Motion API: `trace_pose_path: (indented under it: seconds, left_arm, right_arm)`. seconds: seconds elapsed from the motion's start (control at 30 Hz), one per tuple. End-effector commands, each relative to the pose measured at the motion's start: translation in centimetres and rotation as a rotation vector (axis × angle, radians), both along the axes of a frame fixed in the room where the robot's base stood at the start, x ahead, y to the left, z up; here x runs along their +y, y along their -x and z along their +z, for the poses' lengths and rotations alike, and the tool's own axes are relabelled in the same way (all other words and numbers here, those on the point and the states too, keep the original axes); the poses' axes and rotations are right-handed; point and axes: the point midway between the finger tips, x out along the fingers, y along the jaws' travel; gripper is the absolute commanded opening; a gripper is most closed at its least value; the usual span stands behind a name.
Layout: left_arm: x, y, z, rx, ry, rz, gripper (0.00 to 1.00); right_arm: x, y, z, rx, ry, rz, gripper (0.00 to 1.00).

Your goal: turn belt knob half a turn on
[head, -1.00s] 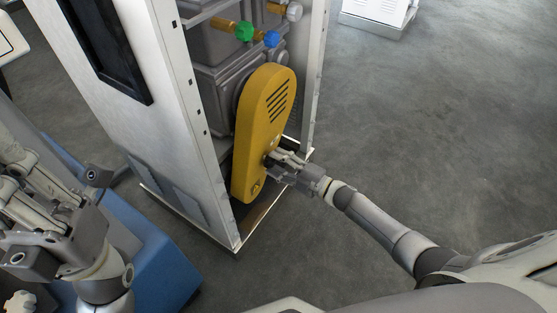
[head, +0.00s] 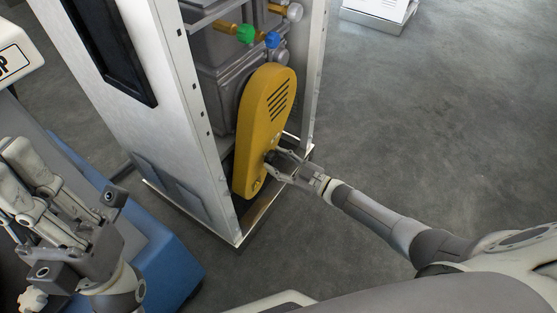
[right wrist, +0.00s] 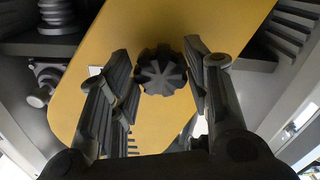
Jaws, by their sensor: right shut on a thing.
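The belt knob (right wrist: 162,72) is a dark, ribbed round knob on the yellow belt cover (head: 267,110). In the right wrist view it sits between the two finger pads. My right gripper (head: 274,163) reaches in from the right to the lower part of the cover and is shut on the knob, with one finger on each side. In the head view the fingers mostly hide the knob. My left gripper (head: 25,185) is at the left edge, away from the cover; its jaw state is unclear.
The cover is inside an open metal cabinet (head: 170,110) with upright posts on both sides. Above it are a green knob (head: 245,33) and a blue knob (head: 271,40). A blue base (head: 160,262) stands at lower left.

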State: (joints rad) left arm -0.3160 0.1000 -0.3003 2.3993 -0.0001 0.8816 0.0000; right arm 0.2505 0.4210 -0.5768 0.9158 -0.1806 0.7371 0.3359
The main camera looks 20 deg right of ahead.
Motion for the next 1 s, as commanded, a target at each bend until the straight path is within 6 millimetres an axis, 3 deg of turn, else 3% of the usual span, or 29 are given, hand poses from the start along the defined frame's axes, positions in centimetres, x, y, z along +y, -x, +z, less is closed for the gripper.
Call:
trace_pose_path:
  seconds: [0.4,0.97,1.0]
  left_arm:
    - [0.11,0.24,-0.07,0.007,0.005,0.0,0.0]
    - [0.13,0.27,-0.15,0.012,0.005,0.001,0.0]
    - [0.13,0.27,-0.14,0.012,0.005,0.001,0.0]
  right_arm:
    - [0.02,0.05,-0.08,0.122,-0.151,-0.001,0.21]
    - [0.04,0.09,-0.13,0.139,-0.174,-0.001,0.21]
    - [0.04,0.09,-0.13,0.139,-0.174,-0.001,0.47]
